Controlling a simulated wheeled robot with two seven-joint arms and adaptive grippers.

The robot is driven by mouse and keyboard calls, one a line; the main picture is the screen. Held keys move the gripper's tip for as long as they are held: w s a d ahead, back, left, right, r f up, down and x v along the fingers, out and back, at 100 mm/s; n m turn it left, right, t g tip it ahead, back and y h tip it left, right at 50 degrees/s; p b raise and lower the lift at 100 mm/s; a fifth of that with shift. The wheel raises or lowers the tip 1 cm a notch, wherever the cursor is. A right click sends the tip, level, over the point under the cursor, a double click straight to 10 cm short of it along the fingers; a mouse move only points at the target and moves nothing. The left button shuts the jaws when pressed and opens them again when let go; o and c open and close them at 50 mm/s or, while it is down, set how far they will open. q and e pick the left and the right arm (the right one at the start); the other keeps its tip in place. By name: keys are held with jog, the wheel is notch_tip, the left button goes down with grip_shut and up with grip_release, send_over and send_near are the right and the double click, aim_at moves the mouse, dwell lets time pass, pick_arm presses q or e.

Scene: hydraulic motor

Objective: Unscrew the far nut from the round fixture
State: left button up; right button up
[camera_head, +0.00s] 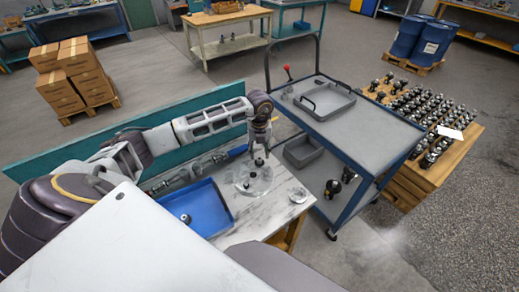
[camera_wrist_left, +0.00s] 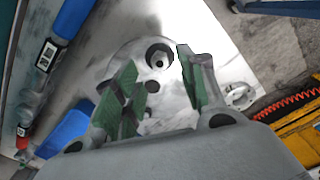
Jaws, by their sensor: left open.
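The round fixture (camera_head: 266,186) is a pale disc on the light worktable, and it also shows in the left wrist view (camera_wrist_left: 112,66). A dark far nut (camera_head: 258,163) sits on its far part; in the left wrist view a dark round nut (camera_wrist_left: 158,57) shows beyond the gap between the fingertips. My left gripper (camera_head: 260,143) points down just above the far nut. Its green-padded fingers (camera_wrist_left: 156,75) are open, with nothing visibly held. Contact with the nut cannot be told. Another small dark part (camera_head: 247,186) is on the fixture's near side. My right gripper is out of view.
A blue tray (camera_head: 222,222) with a small nut (camera_head: 186,218) lies left of the fixture. A small clear round part (camera_head: 298,195) lies at the table's right edge. A blue-framed cart (camera_head: 375,130) with a grey tray stands to the right. Tools lie behind the tray.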

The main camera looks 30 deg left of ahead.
aim_at(259, 159)
pick_arm(q)
jog(key=shift+f+b, duration=0.85)
jog(key=shift+f, duration=0.85)
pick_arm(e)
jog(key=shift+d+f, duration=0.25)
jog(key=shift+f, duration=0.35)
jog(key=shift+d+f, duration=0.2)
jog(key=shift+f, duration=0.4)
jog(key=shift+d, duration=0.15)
pick_arm(q)
grip_shut()
jog(key=shift+c, duration=1.5)
grip_release()
jog(key=shift+o, duration=0.3)
